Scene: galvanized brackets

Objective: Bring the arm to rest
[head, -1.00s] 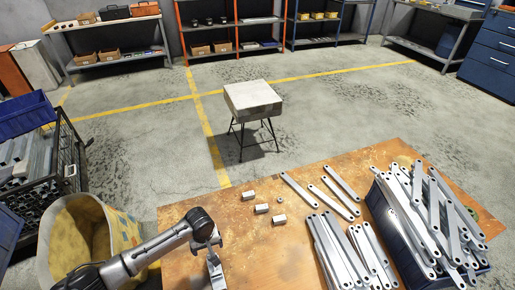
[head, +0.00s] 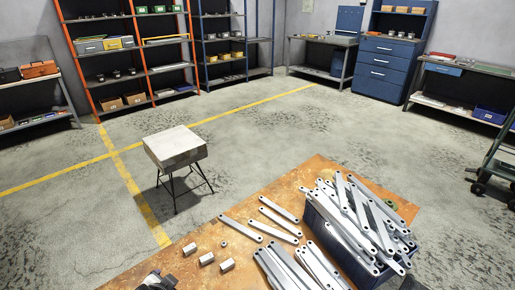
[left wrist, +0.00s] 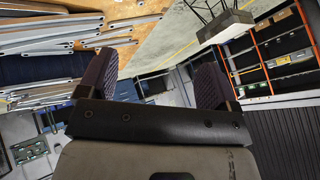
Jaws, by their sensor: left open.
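My left gripper (left wrist: 155,75) shows in the left wrist view with its two dark, ridged finger pads wide apart. Nothing is between them. In the head view only a dark piece, probably of my left arm, shows at the bottom left edge, over the near part of the wooden table (head: 225,275). Galvanized brackets (head: 365,215) are heaped in a dark blue bin (head: 345,258) on the table, and they also show at the upper left of the left wrist view (left wrist: 50,50).
More flat brackets (head: 275,218) lie on the table left of the bin. Several small metal blocks (head: 206,259) lie near its left edge. A stool with a pale block top (head: 175,148) stands beyond the table. Shelves (head: 140,50) and a blue drawer cabinet (head: 392,55) line the back; floor between is open.

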